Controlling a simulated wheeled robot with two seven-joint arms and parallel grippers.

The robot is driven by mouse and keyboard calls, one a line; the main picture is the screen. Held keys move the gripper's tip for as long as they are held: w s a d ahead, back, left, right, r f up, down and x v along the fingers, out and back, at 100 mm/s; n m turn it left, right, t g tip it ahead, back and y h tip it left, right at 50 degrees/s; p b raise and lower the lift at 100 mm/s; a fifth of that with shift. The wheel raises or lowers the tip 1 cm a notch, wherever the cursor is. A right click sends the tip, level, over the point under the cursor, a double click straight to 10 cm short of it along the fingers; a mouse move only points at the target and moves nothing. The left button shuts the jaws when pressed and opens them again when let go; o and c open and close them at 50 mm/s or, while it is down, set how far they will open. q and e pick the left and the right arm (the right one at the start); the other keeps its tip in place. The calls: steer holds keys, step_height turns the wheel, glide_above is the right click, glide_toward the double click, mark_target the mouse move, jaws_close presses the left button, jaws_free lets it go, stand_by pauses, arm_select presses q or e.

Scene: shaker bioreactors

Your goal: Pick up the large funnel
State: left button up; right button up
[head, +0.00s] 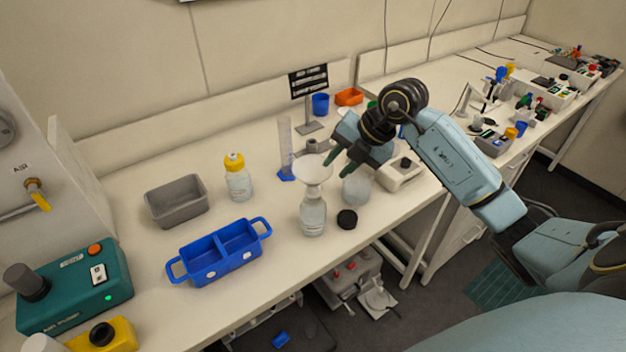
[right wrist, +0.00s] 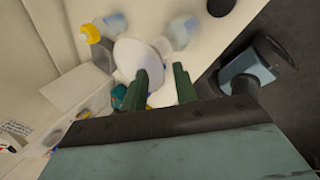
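The large funnel (head: 313,169) is white and wide-mouthed. It sits upright in the neck of a clear glass bottle (head: 313,216) near the front edge of the bench. My right gripper (head: 338,167) is just to the right of the funnel's rim, with its green fingers pointing down and left. In the right wrist view the two green fingers (right wrist: 161,85) are apart with nothing between them, and the white funnel (right wrist: 134,58) lies beyond the left finger. Whether a finger touches the rim I cannot tell. My left gripper is not in view.
A round flask (head: 356,188) and a black cap (head: 347,219) stand close right of the bottle. A graduated cylinder (head: 285,150) is behind. A blue two-part carrier (head: 220,253), a yellow-capped bottle (head: 238,180) and a grey tray (head: 177,201) are left.

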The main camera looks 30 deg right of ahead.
mark_target(328, 174)
steer(key=p+x, duration=0.1)
steer(key=x, duration=0.3)
steer(key=shift+w+a+f, duration=0.2)
steer(key=shift+a+f, duration=0.1)
jaws_close()
